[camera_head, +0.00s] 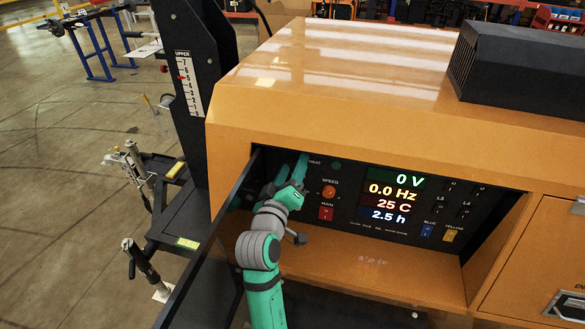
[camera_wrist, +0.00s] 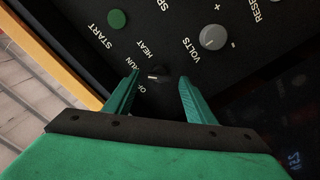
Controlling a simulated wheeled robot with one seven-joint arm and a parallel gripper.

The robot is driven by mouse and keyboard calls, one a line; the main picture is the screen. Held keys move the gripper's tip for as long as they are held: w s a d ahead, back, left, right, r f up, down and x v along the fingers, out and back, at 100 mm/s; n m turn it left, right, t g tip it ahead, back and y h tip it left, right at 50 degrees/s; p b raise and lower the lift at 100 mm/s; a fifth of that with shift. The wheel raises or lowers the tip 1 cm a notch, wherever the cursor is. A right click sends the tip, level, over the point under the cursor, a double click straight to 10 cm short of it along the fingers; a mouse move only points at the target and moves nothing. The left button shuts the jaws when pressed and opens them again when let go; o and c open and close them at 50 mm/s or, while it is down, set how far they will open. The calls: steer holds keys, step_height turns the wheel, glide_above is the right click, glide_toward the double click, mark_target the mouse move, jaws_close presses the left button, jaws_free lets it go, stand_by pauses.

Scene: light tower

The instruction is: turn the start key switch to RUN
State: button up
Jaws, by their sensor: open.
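The start key switch (camera_wrist: 155,73) is a small dark knob on the black panel, with HEAT, RUN and a partly hidden label that seems to start with O around it. It shows in the wrist view between the two green fingers of my gripper (camera_wrist: 157,88). The fingers are open, one on each side of the knob, with gaps visible. I cannot tell how deep they reach along it. The knob's pointer is too small to read surely. In the head view my gripper (camera_head: 293,178) is at the panel's left end and hides the switch.
A green START button (camera_wrist: 117,19) and a grey VOLTS knob (camera_wrist: 213,37) sit close to the fingers. In the head view are an orange SPEED knob (camera_head: 329,191), a red MAIN switch (camera_head: 326,213) and lit displays (camera_head: 393,198). An open black door (camera_head: 215,245) stands left of my arm.

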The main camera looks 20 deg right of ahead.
steer(key=shift+a, duration=0.1)
steer(key=v, duration=1)
steer(key=shift+s+a, duration=0.2)
steer(key=shift+s, duration=0.15)
steer(key=s+a+f+n+y, duration=0.1)
steer(key=s+a+f+y, duration=0.15)
steer(key=s+f, duration=0.35)
steer(key=s+a+f+t+y, duration=0.1)
steer(key=s+a+f+y, duration=0.2)
steer(key=f, duration=0.4)
steer(key=s+a+f+n+y, duration=0.1)
steer(key=s+a+f+y, duration=0.1)
steer(key=s+a+f, duration=0.4)
steer(key=s+f+m+y, duration=0.1)
steer(key=s+m, duration=0.1)
steer(key=s, duration=0.8)
steer(key=s+a+f+m+y, duration=0.1)
steer(key=s+f+m, duration=0.1)
steer(key=s, duration=0.9)
steer(key=shift+a+g, duration=0.3)
steer(key=shift+s+f+y, duration=0.1)
steer(key=shift+f+y, duration=0.05)
steer(key=shift+y, duration=0.1)
